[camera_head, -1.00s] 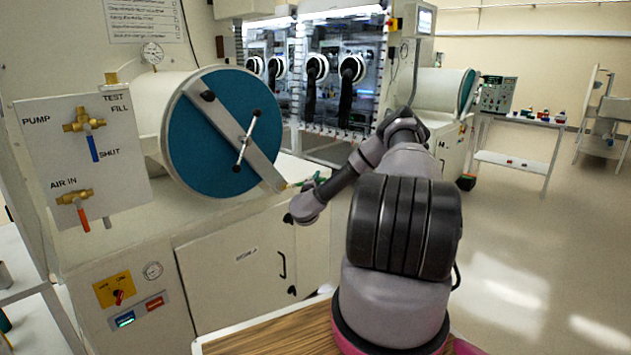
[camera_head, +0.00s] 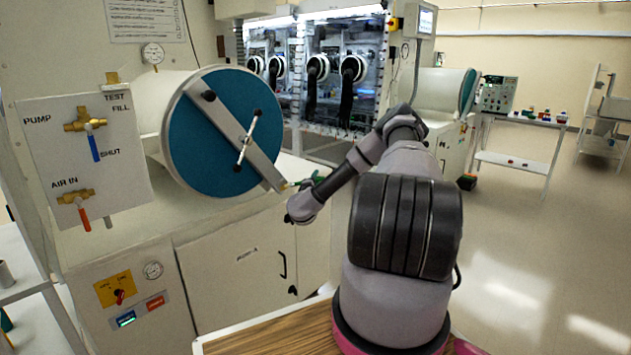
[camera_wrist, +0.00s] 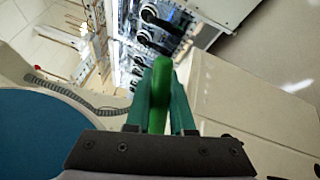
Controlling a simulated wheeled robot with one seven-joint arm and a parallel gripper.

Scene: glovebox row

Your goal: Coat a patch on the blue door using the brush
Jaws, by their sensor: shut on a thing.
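The blue door (camera_head: 198,150) is a round disc on the end of the pale cylinder at left, crossed by a grey bar with a handle. Its blue edge also shows at the lower left of the wrist view (camera_wrist: 35,135). My gripper (camera_wrist: 160,92) has green fingers shut on the brush, whose bright green handle (camera_wrist: 161,80) stands between them. The brush's bristles cannot be made out. In the head view my gripper (camera_head: 316,179) is small, just right of the bar's lower end and apart from the blue face. No coated patch can be made out.
A valve panel (camera_head: 88,155) with brass taps is left of the door. A white cabinet (camera_head: 235,275) stands below it. Glovebox windows with black gloves (camera_head: 350,85) are behind. A side table (camera_head: 520,165) stands at right, with open floor in front.

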